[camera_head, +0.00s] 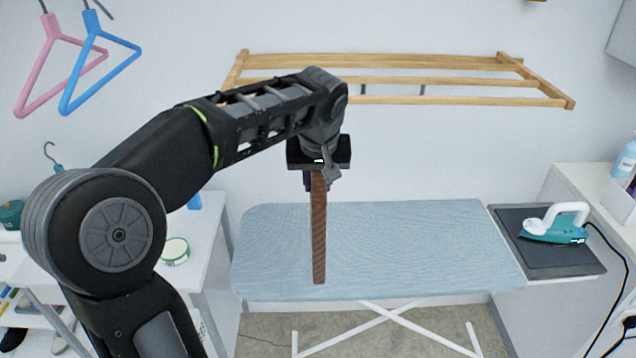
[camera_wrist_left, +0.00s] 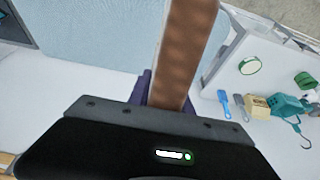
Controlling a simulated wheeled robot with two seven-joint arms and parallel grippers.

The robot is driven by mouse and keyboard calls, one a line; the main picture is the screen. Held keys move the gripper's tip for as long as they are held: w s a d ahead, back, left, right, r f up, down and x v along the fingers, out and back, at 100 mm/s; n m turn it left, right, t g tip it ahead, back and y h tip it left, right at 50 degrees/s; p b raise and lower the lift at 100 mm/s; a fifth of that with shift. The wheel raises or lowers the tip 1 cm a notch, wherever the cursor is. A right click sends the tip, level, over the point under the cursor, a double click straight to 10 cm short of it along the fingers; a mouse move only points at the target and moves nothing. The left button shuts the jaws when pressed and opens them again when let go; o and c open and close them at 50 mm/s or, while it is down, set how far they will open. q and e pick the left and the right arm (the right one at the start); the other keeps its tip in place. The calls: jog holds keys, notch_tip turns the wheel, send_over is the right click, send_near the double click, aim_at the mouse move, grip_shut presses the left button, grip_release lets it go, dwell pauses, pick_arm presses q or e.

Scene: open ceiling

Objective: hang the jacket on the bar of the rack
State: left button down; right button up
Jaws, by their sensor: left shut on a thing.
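My left gripper (camera_head: 318,178) is in the middle of the head view, pointing down above the ironing board. It is shut on a long, narrow brown thing (camera_head: 319,235), which hangs straight down. This appears to be the jacket seen edge-on; its full shape does not show. In the left wrist view the brown thing (camera_wrist_left: 185,50) runs up from between dark purple fingers (camera_wrist_left: 145,88). The wooden rack (camera_head: 430,80) with several bars is on the back wall, above and behind the gripper. My left arm hides part of its left end. My right gripper is not in view.
Pink (camera_head: 48,70) and blue (camera_head: 90,65) hangers hang at upper left. A white table (camera_head: 195,235) at left holds small items. The wall below the rack is clear.

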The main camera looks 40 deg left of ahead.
pick_arm(q)
jog(key=shift+b+x, duration=1.4)
jog(key=shift+x, duration=0.8)
jog(key=shift+w+a+r, duration=0.1)
jog(key=shift+w, duration=0.05)
jog(key=c, duration=1.1)
grip_release()
jog(key=shift+b+v, duration=0.5)
jog(key=shift+v, duration=3.4)
